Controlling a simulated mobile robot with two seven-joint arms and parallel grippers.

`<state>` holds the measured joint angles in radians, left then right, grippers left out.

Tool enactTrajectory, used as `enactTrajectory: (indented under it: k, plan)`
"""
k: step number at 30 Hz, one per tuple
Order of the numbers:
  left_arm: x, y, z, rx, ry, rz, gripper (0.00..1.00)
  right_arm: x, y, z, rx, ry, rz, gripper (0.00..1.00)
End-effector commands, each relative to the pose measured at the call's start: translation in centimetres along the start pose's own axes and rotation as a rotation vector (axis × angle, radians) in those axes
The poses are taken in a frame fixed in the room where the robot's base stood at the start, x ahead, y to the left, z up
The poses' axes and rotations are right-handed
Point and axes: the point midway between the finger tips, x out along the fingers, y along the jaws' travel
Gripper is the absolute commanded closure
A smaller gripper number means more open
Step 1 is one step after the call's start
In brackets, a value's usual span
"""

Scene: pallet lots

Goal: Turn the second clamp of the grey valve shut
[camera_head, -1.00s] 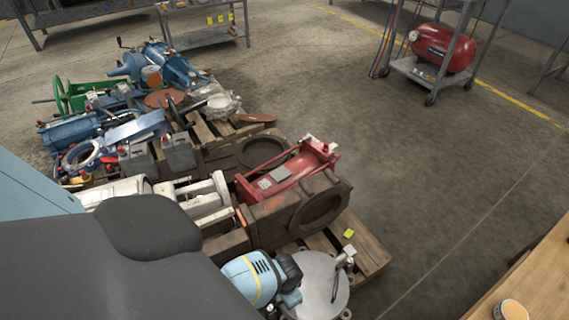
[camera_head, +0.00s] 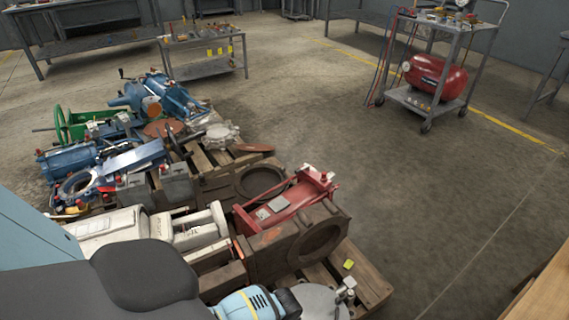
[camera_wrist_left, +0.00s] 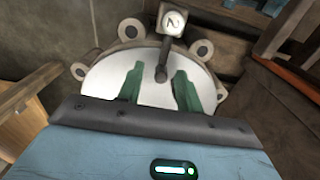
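The grey valve (camera_head: 322,302) is a round pale plate with lugs, low in the head view and partly cut off by the bottom edge. It fills the middle of the left wrist view (camera_wrist_left: 105,75). A dark clamp handle (camera_wrist_left: 162,72) stands out from its rim below a square block with a numbered face (camera_wrist_left: 173,20); the number is hard to read, perhaps a 2. My left gripper (camera_wrist_left: 158,88) has its two green fingers apart over the plate, with the handle's end near the gap between the tips. Contact cannot be told. My right gripper is not in view.
The wooden pallet (camera_head: 362,285) also carries a brown valve body (camera_head: 275,250) and a red part (camera_head: 290,203). Blue and green valves crowd the left side. A cart (camera_head: 408,97) with a red tank stands at the back right. The floor between is clear.

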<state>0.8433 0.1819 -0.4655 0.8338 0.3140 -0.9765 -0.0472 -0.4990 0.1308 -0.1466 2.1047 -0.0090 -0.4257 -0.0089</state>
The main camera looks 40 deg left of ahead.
Motion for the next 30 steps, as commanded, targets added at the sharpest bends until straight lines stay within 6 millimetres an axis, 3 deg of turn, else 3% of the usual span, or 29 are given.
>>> enactTrajectory:
  k: [10, 15, 30]
  plan:
    - [-5.0, -0.1, -0.2, 0.0, 0.005, -0.001, 0.64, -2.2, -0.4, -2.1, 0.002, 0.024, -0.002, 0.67]
    - [-7.0, 0.0, -0.1, -0.001, 0.002, 0.0, 0.64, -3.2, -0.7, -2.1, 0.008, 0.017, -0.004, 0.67]
    - [-7.6, 0.0, 0.1, 0.0, -0.001, 0.0, 0.64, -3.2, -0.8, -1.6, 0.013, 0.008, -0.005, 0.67]
